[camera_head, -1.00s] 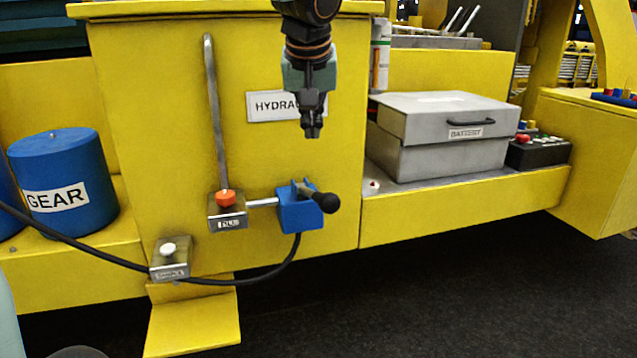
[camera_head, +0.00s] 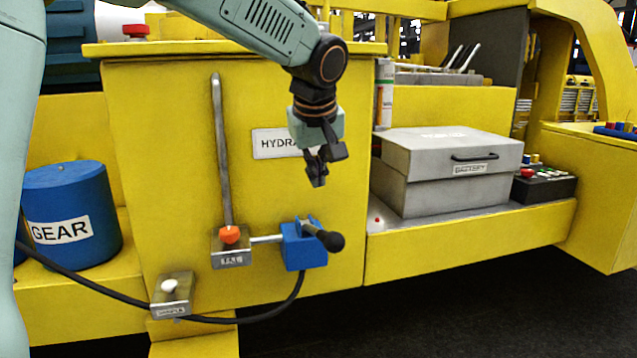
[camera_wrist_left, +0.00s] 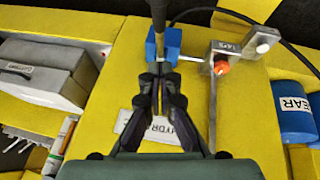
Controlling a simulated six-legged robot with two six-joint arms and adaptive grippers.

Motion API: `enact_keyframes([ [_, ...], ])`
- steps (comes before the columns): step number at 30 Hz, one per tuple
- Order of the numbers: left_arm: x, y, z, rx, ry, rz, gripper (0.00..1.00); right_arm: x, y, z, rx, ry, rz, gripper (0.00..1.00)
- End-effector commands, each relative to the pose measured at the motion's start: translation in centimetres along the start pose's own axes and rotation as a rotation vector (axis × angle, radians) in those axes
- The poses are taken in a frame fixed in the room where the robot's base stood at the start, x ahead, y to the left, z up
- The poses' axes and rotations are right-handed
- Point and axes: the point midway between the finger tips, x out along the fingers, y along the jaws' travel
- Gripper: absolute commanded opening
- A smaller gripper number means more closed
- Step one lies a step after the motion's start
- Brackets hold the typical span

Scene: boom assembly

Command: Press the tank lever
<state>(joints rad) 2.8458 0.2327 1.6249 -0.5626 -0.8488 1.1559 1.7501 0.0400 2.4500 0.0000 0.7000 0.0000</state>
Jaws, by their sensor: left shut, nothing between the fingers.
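The yellow hydraulic tank (camera_head: 150,140) fills the middle of the head view, with its label partly behind my gripper. Low on its front, a blue valve block (camera_head: 303,255) carries a short lever with a black knob (camera_head: 331,241). The block (camera_wrist_left: 170,42) and black lever (camera_wrist_left: 158,12) also show at the top of the left wrist view. My left gripper (camera_head: 317,181) is shut and empty, pointing down in front of the label, above the valve lever and apart from it. In the wrist view its dark fingers (camera_wrist_left: 160,82) point toward the blue block. My right gripper is out of view.
A grey rod (camera_head: 221,150) stands left of the valve, above an orange knob (camera_head: 229,235). A grey box with a white knob (camera_head: 170,287) sits lower left. A black hose (camera_head: 240,318) loops below. The blue gear drum (camera_head: 75,200) and grey battery box (camera_head: 420,190) flank the tank.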

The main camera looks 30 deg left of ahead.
Motion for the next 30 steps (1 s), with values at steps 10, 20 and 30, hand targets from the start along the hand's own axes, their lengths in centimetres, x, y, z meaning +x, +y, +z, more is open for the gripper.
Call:
enact_keyframes([
  [10, 6.6, -0.1, 0.0, 0.001, -0.003, -0.003, 0.0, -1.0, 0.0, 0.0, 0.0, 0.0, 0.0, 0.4],
  [20, 10.1, 0.0, 2.4, 0.001, -0.001, -0.001, 0.0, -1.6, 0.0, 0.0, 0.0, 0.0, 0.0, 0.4],
  [30, 10.6, 0.0, 2.8, 0.0, 0.0, 0.001, 0.0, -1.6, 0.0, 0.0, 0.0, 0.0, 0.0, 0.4],
])
